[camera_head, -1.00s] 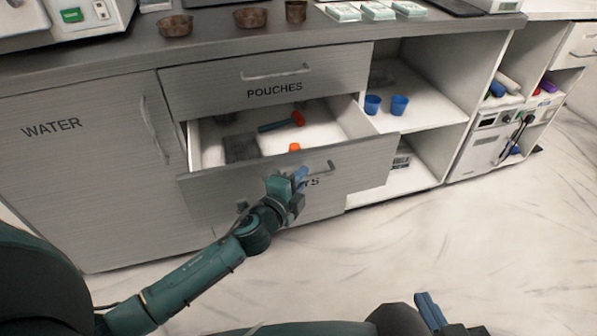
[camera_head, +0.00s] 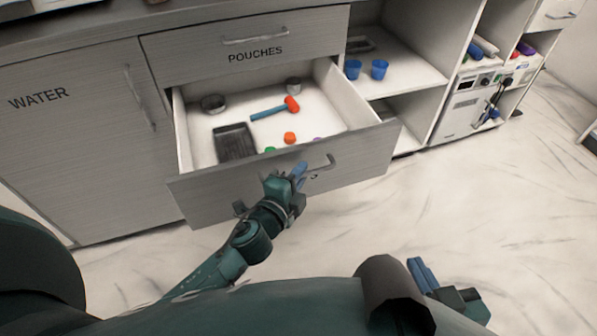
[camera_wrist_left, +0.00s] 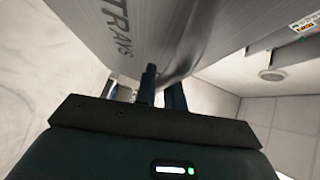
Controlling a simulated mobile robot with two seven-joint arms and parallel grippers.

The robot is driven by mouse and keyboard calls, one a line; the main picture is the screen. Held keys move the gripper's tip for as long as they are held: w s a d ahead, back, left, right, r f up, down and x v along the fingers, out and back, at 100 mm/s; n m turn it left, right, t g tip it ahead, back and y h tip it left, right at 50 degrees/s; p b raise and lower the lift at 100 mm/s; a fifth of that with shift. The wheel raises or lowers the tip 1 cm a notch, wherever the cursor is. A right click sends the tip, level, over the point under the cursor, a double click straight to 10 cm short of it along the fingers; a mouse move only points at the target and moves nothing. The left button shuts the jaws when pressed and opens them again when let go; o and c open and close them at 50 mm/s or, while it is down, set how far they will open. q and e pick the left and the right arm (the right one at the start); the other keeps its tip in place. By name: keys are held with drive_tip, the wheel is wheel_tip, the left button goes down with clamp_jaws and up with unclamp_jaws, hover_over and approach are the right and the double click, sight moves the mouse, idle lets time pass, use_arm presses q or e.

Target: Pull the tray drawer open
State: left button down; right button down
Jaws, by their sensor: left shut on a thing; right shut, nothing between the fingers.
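The tray drawer (camera_head: 350,150) stands pulled well out of the cabinet below the POUCHES drawer. Its front reads TRAYS in the left wrist view (camera_wrist_left: 135,20). My left gripper (camera_head: 299,172) is at the drawer front, shut on the drawer handle (camera_head: 322,166); its fingers also show in the left wrist view (camera_wrist_left: 160,88). Inside the drawer lie a black tray (camera_head: 234,142), a hammer with a red head and blue shaft (camera_head: 275,108), two round metal containers and small coloured pieces. My right gripper (camera_head: 422,272) is shut and empty, low over the floor at the bottom right.
The POUCHES drawer (camera_head: 255,38) above and the WATER door (camera_head: 75,130) at left are shut. Open shelves at right hold two blue cups (camera_head: 366,69). A white device (camera_head: 468,103) stands further right. The marble floor (camera_head: 480,190) is clear in front.

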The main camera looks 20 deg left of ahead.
use_arm(q)
drive_tip(key=c, duration=1.8)
unclamp_jaws()
drive_tip(key=shift+o, duration=0.2)
drive_tip(key=v, duration=1.3)
